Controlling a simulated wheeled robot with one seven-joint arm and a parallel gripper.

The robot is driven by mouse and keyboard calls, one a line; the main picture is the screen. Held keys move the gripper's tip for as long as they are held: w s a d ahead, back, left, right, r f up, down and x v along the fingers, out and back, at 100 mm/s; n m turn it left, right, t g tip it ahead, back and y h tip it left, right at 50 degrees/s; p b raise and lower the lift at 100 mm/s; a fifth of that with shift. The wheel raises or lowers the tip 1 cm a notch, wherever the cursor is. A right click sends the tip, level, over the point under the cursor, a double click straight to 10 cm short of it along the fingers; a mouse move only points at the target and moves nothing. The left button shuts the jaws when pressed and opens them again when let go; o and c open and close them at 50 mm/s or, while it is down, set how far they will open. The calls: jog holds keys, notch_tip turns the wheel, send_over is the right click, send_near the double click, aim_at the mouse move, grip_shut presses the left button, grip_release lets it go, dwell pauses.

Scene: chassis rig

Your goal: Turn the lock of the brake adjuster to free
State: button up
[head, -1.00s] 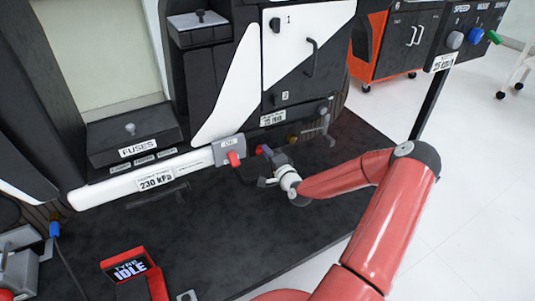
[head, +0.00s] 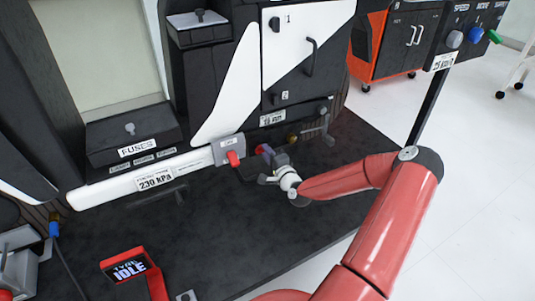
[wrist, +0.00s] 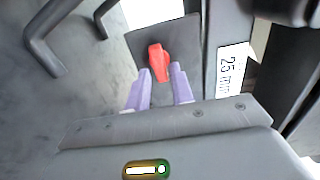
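The brake adjuster shows as a grey plate (head: 223,152) on the rig's lower right front. Its red lock knob (head: 233,158) stands out from it. In the wrist view the red knob (wrist: 160,62) sits on the dark grey plate (wrist: 185,40), straight ahead of my fingers. My gripper (head: 265,151) is just right of the knob in the head view. In the wrist view my gripper (wrist: 161,78) has its two lilac fingers apart, with the knob's near end at the gap between the tips. I cannot tell whether they touch it.
Grey bar handles (wrist: 60,35) show at the wrist view's upper left. A yellowish knob (head: 293,140) and grey crank (head: 325,128) stand right of my gripper. The dark mat (head: 230,240) in front is mostly clear.

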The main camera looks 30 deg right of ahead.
jog(key=shift+o, duration=0.9)
jog(key=s, duration=0.7)
jog(key=shift+s+d+p, duration=0.15)
jog(key=shift+s+p, duration=0.2)
jog(key=shift+s, duration=0.05)
